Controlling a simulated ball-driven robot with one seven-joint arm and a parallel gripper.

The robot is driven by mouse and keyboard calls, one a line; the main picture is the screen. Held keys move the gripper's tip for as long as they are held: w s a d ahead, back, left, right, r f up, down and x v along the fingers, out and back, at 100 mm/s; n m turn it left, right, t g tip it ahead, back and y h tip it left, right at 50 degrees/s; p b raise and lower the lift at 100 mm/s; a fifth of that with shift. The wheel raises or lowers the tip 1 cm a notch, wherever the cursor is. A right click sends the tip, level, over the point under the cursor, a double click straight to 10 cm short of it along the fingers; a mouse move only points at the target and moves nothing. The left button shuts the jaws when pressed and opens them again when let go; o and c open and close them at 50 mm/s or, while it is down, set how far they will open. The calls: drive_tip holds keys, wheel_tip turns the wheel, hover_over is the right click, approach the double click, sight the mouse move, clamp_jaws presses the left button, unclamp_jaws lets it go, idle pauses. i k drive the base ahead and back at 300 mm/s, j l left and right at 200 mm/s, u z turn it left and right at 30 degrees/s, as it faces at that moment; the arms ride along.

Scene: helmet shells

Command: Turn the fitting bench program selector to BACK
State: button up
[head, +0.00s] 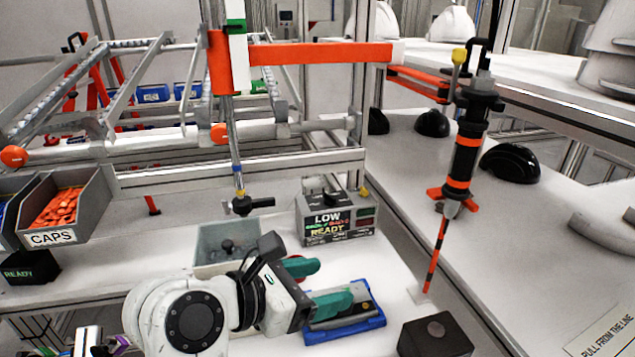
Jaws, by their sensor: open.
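A grey control box (364,233) stands on the white bench, right of the picture's middle. A dark knob (333,196) sits on its top; its pointing direction is too small to tell. The box's front display reads LOW at the top and READY at the bottom, with a small coloured line between that I cannot read surely. My gripper (320,285) has two teal fingers spread apart and is open. It is in front of and below the box, apart from it, with one finger over a blue tray (372,324).
A grey bin (205,243) stands left of the box. A black tool (240,205) hangs beside it on a cable. An orange-black screwdriver (466,155) hangs at right. A dark block (437,338) stands front right. A CAPS bin (88,180) is at left.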

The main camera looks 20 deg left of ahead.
sight(331, 200)
drive_tip(key=i+j, duration=0.7)
